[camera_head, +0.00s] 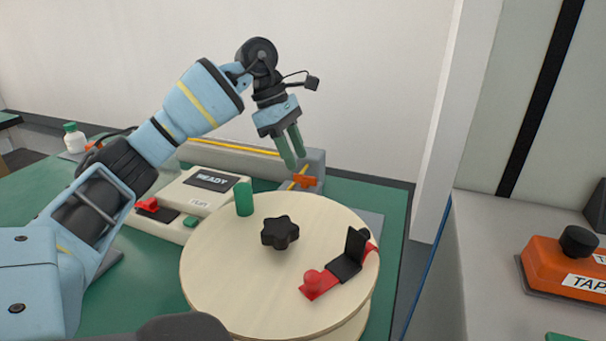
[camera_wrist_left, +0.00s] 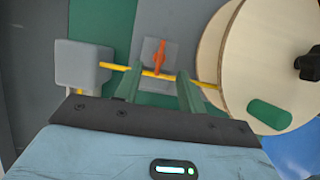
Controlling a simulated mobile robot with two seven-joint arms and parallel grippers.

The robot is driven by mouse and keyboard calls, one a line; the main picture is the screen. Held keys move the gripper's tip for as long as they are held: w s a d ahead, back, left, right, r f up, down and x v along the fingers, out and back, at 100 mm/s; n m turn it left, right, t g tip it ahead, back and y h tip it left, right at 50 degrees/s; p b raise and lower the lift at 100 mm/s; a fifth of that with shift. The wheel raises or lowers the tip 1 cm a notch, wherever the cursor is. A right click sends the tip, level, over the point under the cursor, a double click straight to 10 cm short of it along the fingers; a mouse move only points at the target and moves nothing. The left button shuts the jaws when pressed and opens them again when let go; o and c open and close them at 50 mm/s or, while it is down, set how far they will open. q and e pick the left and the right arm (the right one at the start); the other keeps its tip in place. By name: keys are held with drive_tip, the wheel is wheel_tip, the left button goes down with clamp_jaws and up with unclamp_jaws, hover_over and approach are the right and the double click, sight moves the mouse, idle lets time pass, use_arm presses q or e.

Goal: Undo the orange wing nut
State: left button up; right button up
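The orange wing nut (camera_head: 304,181) sits on a grey block beyond the wooden reel, beside a yellow cable. It also shows in the left wrist view (camera_wrist_left: 160,57), upright in the picture and just beyond the fingertips. My left gripper (camera_head: 292,163) comes down from above, with its green fingers just above and left of the wing nut. In the left wrist view the left gripper (camera_wrist_left: 157,82) has its two fingers apart, with the yellow cable (camera_wrist_left: 122,67) crossing near the tips. Nothing is held between them. My right gripper does not show.
The wooden reel (camera_head: 225,270) carries a black star knob (camera_head: 280,232), a green peg (camera_head: 244,198) and a red and black clamp (camera_head: 340,266). A white READY box (camera_head: 195,190) stands to the left. An orange TAPE unit (camera_head: 567,267) is on the right counter.

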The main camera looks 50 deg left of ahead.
sight(303, 175)
use_arm(q)
drive_tip(key=shift+b+x, duration=0.45)
drive_tip(key=shift+x, duration=2.15)
clamp_jaws()
